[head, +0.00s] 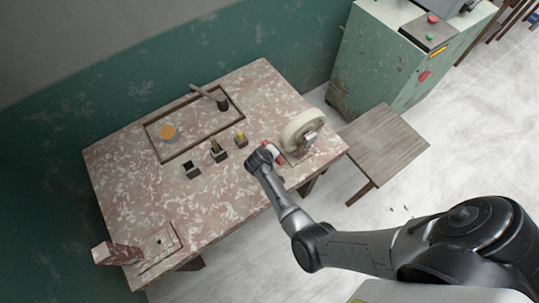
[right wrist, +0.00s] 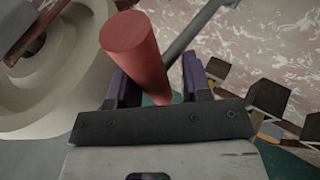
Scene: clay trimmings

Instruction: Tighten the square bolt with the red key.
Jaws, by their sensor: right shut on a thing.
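The red key (head: 272,149) is at my right gripper (head: 262,158), above the right part of the speckled table. In the right wrist view the red key (right wrist: 137,50) is a thick red cylinder. It stands tilted between the two dark purple fingers of my right gripper (right wrist: 160,90), which are shut on it. A cream wheel (head: 297,128) with a metal part at its middle stands just right of the gripper. The wheel (right wrist: 40,95) fills the left of the wrist view. I cannot make out the square bolt. My left gripper is not in view.
Three small dark holders (head: 192,170) stand in a row left of the gripper, one with something yellow. Behind them a framed tray (head: 183,153) holds an orange disc (head: 168,132) and a hammer-like tool (head: 215,97). A red-speckled block (head: 118,253) is at the near left corner. The table's front middle is clear.

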